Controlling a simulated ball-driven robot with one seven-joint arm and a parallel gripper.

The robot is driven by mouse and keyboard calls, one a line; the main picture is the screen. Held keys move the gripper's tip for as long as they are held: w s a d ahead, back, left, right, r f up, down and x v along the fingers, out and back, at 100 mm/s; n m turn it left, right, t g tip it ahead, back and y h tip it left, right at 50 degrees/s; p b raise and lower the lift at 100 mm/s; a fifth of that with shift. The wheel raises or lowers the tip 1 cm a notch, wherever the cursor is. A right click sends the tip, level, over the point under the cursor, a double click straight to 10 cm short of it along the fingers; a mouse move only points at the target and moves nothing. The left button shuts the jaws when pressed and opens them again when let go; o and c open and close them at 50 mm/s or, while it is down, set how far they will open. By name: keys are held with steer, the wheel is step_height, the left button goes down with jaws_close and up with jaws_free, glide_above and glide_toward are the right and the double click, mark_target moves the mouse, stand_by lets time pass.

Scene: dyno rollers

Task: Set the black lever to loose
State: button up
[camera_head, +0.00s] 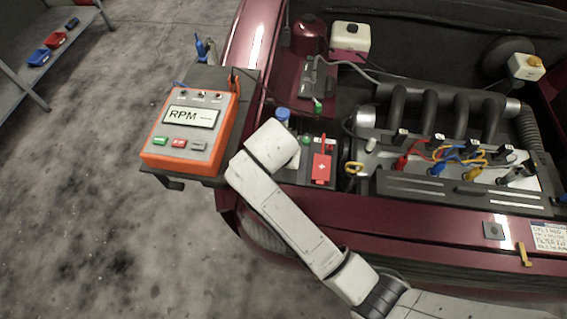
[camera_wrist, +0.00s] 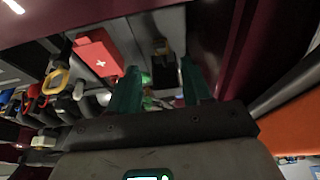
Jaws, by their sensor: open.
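My gripper (camera_wrist: 161,68) shows in the wrist view as two teal fingers, spread apart. Between and just beyond the fingertips is a small dark block, probably the black lever (camera_wrist: 164,76), with a brass-coloured piece at its upper end. I see no contact between the fingers and it, and I cannot read its setting. A red cover with a white cross (camera_wrist: 98,55) lies left of the fingers. It also shows in the head view (camera_head: 321,168), right of my white wrist. In the head view my wrist hides the fingers and the spot under them.
An orange RPM box (camera_head: 190,130) stands on a side stand left of the car. A blue cap (camera_head: 283,114) is close behind my wrist. The engine with coloured leads (camera_head: 455,155) is to the right. The car's maroon front edge (camera_head: 410,220) lies under my arm.

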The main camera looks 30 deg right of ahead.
steer(key=x, duration=0.9)
steer(key=shift+s, duration=0.1)
jaws_close()
